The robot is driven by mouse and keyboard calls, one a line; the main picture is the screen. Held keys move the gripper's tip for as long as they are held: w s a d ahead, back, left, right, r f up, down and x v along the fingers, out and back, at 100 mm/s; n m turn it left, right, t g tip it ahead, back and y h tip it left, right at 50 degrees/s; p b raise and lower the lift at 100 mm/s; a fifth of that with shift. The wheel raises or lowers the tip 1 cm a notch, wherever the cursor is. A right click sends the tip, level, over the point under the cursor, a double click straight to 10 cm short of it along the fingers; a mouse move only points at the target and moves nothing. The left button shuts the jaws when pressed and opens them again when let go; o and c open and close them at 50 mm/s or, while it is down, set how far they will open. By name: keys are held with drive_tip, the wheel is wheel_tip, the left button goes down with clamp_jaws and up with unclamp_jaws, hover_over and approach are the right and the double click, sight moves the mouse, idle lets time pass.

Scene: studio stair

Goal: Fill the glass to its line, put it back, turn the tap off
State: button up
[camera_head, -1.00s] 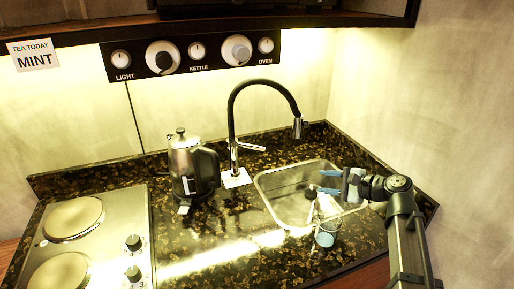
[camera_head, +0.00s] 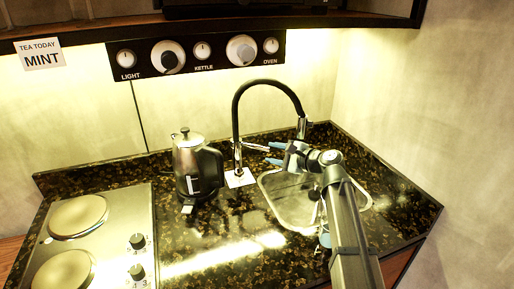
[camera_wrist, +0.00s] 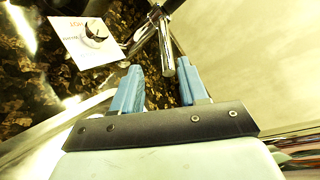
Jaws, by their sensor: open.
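The black-hosed tap (camera_head: 238,110) stands behind the sink. Its chrome lever (camera_head: 254,147) sticks out to the right of the column. My gripper (camera_head: 268,153) is open at the lever's free end. In the wrist view, a chrome bar (camera_wrist: 166,45), seemingly the lever, ends between or just beyond my two blue fingertips (camera_wrist: 159,65); I cannot tell whether they touch. The glass (camera_head: 325,239) is at the sink's front edge, mostly hidden behind my arm, so its water level cannot be seen. No running water is visible.
The steel sink (camera_head: 290,215) lies under my arm, with a dark object (camera_head: 314,193) in it. A kettle (camera_head: 190,170) stands left of the tap. A white card (camera_head: 239,178) lies at the tap's base. The hob (camera_head: 90,235) is at the left.

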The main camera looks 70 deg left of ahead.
sight(261, 148)
drive_tip(key=x, duration=0.5)
drive_tip(key=r+x, duration=0.1)
drive_tip(key=x, duration=0.1)
drive_tip(key=shift+s+a, duration=0.25)
drive_tip(key=shift+a, duration=0.15)
clamp_jaws()
